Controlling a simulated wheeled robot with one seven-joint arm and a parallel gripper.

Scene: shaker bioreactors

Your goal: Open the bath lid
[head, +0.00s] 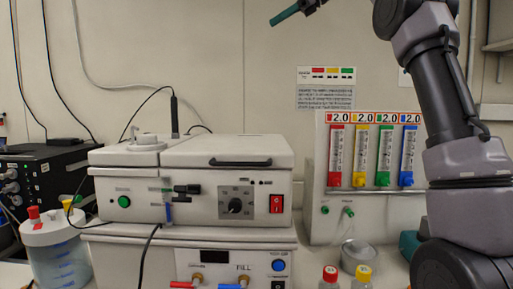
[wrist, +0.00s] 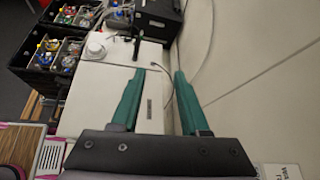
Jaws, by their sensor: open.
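The bath lid (head: 225,147) is the pale grey cover on top of the bath unit, and it lies flat and shut. A dark bar handle (head: 240,162) sits along its front edge.
A round white cap (head: 147,142) and a dark upright rod with a cable (head: 174,112) stand left of and behind the lid. The gas flow panel (head: 334,215) is to the right. Bottles with red and yellow caps (head: 330,273) stand in front. The wall is close behind.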

